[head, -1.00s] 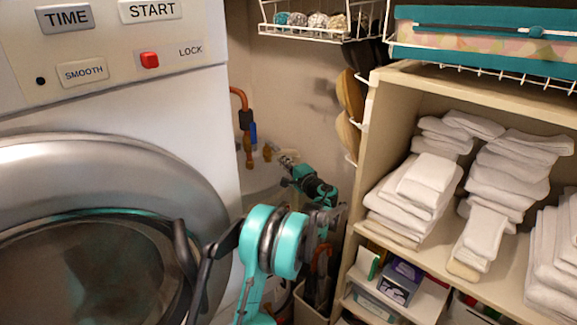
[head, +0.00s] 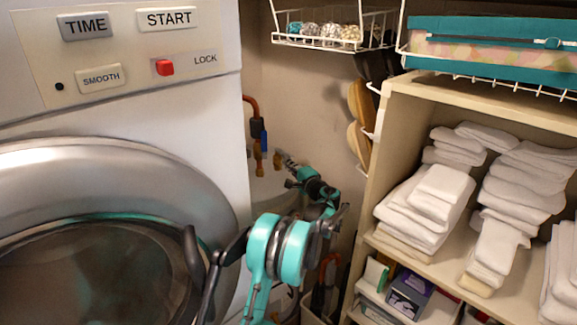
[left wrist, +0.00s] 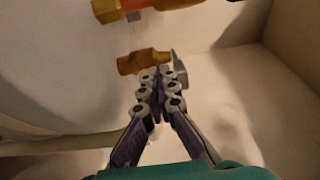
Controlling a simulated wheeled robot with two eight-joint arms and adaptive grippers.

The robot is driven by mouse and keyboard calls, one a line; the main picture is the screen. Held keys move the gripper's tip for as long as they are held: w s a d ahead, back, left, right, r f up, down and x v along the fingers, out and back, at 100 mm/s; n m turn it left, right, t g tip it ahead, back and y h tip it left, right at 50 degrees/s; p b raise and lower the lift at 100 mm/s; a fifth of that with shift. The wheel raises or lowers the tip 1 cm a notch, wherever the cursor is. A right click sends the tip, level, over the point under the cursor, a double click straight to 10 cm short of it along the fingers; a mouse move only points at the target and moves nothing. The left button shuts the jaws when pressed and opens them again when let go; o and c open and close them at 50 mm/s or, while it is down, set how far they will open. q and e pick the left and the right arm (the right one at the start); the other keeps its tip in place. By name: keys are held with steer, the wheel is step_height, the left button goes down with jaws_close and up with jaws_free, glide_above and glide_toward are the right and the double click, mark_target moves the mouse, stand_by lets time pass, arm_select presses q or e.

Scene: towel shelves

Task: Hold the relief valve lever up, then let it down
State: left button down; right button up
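The brass relief valve (left wrist: 143,61) sits low on the wall in the left wrist view. A small grey metal piece (left wrist: 181,69), perhaps its lever, shows at its right end. My left gripper (left wrist: 160,77) is at the valve, its fingertips drawn close together just below the brass and beside the grey piece. I cannot tell whether any of the lever lies between the fingers. In the head view my left gripper (head: 289,166) reaches to the brass fittings (head: 277,160) on the wall, and it partly hides them. My right gripper is not in view.
A white washer (head: 200,110) with a round door stands at the left. A wooden shelf unit (head: 455,97) with white towels (head: 425,205) is at the right. A copper pipe with brass fittings (left wrist: 135,8) crosses above the valve.

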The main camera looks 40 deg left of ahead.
mark_target(287, 155)
arm_select(q)
steer(key=shift+w+a+r+p, duration=0.1)
steer(key=shift+a+r+p, duration=0.2)
steer(key=shift+r, duration=0.5)
steer(key=shift+w+a+r+p, duration=0.1)
steer(key=shift+r+p, duration=0.35)
steer(key=shift+r, duration=0.3)
steer(key=shift+a+r+p, duration=0.2)
steer(key=shift+r+p, duration=0.15)
steer(key=shift+r, duration=0.45)
stand_by(5.7)
